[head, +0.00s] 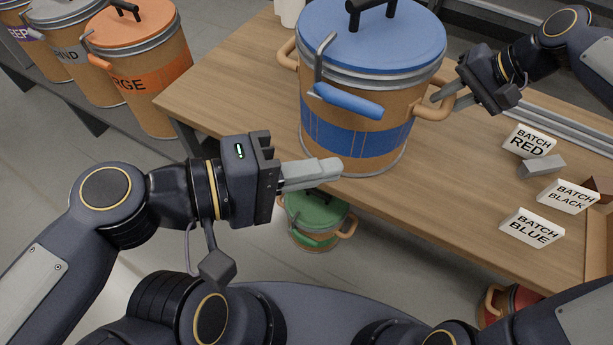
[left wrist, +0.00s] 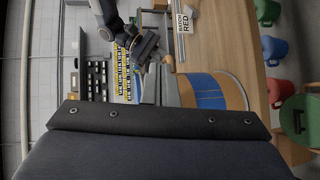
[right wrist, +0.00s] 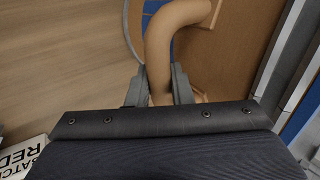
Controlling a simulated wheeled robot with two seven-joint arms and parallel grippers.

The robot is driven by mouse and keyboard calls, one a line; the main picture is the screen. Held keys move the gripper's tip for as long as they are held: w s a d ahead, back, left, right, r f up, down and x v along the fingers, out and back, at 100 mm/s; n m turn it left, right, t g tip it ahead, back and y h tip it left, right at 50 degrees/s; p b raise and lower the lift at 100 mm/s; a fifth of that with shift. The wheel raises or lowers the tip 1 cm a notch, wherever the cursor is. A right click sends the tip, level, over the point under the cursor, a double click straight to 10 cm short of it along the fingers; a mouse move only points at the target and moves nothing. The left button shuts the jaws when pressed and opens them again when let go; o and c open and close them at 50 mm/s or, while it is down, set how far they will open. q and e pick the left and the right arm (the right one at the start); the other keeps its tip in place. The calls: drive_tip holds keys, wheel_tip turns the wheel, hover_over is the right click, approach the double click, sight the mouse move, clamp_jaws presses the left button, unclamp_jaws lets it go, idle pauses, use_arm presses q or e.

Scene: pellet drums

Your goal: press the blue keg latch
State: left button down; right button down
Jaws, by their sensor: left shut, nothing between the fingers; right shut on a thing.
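The blue keg (head: 310,118) stands upright on the table, with a blue lid, a blue band and two tan side handles. Its latch (head: 348,101) has a blue grip sticking out from the front left, below the lid rim, on a metal lever. My left gripper (head: 334,168) is shut and empty, in front of the keg and below the latch grip. The keg's blue band also shows in the left wrist view (left wrist: 212,91). My right gripper (head: 438,98) is shut on the keg's right handle (head: 462,106); the handle runs between its fingers in the right wrist view (right wrist: 160,65).
Label blocks reading Batch Red (head: 530,140), Batch Black (head: 569,196) and Batch Blue (head: 532,228) stand right of the keg, near a grey block (head: 542,166). A green keg (head: 318,215) is below the table edge. Orange-lidded drum (head: 140,75) stands at left.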

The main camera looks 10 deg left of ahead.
use_arm(q)
drive_tip(key=shift+s+a+r, duration=0.15)
drive_tip(key=shift+s+a, duration=0.05)
drive_tip(key=shift+s, duration=0.4)
drive_tip(key=shift+s+a+r, duration=0.1)
drive_tip(key=shift+s+a, duration=0.05)
drive_tip(key=shift+s, duration=0.45)
use_arm(e)
drive_tip(key=c, duration=1.2)
unclamp_jaws()
